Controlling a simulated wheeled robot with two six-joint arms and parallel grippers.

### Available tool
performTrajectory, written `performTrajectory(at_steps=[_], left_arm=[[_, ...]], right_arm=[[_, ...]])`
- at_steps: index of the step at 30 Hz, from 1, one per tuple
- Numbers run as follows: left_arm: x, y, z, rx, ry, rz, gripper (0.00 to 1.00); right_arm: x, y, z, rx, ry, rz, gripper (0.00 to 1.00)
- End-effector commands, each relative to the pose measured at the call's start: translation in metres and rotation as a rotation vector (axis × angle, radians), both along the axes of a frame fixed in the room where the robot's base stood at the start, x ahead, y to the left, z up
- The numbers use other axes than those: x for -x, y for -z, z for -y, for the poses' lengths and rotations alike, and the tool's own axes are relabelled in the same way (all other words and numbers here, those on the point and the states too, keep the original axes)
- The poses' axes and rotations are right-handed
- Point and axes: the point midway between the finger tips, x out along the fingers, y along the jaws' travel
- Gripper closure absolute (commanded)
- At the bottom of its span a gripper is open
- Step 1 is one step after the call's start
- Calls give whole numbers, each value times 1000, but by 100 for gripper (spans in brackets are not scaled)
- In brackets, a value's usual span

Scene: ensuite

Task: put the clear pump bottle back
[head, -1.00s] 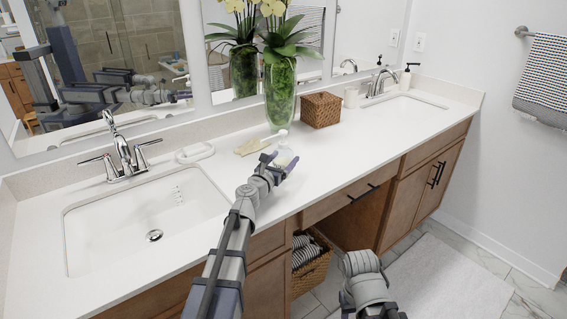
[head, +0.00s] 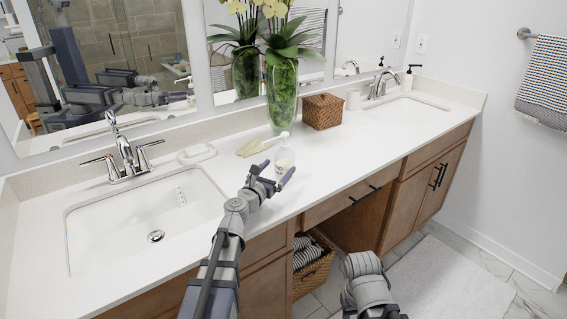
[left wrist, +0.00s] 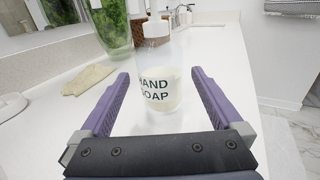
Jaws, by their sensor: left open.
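The clear pump bottle (head: 284,158) stands upright on the white counter, in front of the green glass vase. In the left wrist view the bottle (left wrist: 158,85) has a white pump top, pale liquid and a "HAND SOAP" label. My left gripper (head: 275,175) is open just in front of the bottle. In the left wrist view its two purple fingers (left wrist: 160,88) are spread to either side of the bottle's lower part, with space between fingers and bottle. My right arm shows at the bottom of the head view, but its gripper fingers are not visible.
A vase with orchids (head: 282,92), a wicker box (head: 322,111) and a beige cloth (head: 256,147) stand or lie behind the bottle. A sink (head: 145,220) is at left, another (head: 405,106) at far right. The counter right of the bottle is clear.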

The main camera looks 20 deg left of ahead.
Motion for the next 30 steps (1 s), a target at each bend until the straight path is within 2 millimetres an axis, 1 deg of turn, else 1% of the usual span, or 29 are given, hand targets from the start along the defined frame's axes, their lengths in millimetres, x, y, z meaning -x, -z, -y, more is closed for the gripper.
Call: performTrajectory(at_steps=[1,3,6,9,15,24,26,27,29,30], left_arm=[[15,0,-2,0,-3,0,0],[28,0,-4,0,-1,0,0],[43,0,-7,0,-2,0,0],[53,0,-9,0,-1,0,0],[62,0,-12,0,0,0,0],[61,0,-11,-2,1,0,0],[62,1,-6,-23,15,-1,0],[62,4,2,-61,37,-3,0],[64,10,23,-161,97,-6,0],[67,16,43,-255,155,-8,0]], right_arm=[[0,0,0,0,0,0,47],[0,0,0,0,0,0,47],[0,0,0,0,0,0,47],[0,0,0,0,0,0,47],[0,0,0,0,0,0,47],[0,0,0,0,0,0,47],[0,0,0,0,0,0,47],[0,0,0,0,0,0,47],[0,0,0,0,0,0,47],[0,0,0,0,0,0,47]])
